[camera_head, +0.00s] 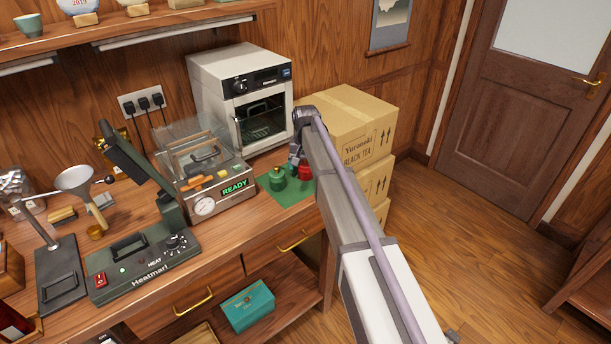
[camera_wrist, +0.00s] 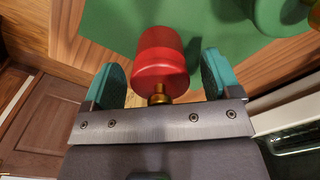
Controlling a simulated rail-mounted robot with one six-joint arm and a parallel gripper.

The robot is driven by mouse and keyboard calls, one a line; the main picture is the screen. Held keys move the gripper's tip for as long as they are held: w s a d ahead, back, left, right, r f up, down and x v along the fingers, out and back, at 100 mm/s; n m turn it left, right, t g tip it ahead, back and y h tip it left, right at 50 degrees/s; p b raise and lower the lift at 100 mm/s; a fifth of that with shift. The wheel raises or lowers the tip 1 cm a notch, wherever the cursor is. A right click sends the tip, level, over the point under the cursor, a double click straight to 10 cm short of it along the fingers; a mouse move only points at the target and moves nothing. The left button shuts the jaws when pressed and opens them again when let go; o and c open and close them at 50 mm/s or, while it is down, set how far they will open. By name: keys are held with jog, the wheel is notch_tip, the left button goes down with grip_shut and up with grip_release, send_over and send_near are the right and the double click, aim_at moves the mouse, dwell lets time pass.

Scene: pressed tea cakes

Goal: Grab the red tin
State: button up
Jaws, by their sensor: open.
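The red tin (camera_head: 305,174) stands on a green mat (camera_head: 271,197) at the right end of the wooden bench, partly hidden by my arm in the head view. In the wrist view the red tin (camera_wrist: 159,57) lies between my two teal fingertips, its gold knob toward the gripper's palm. My gripper (camera_wrist: 167,80) is open around it, with a gap visible on each side. In the head view my gripper (camera_head: 296,157) is small and partly hidden over the tin.
A green tin (camera_head: 278,179) stands just left of the red one. A clear-lidded machine showing READY (camera_head: 235,187) is to its left and a white oven (camera_head: 240,85) behind. Cardboard boxes (camera_head: 362,112) are stacked to the right, close to my arm.

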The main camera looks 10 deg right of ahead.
jog(key=c, duration=1)
jog(key=shift+r, duration=0.15)
jog(key=shift+c, duration=0.2)
notch_tip(320, 180, up, 10)
jog(key=p, duration=1)
jog(key=shift+r, duration=0.1)
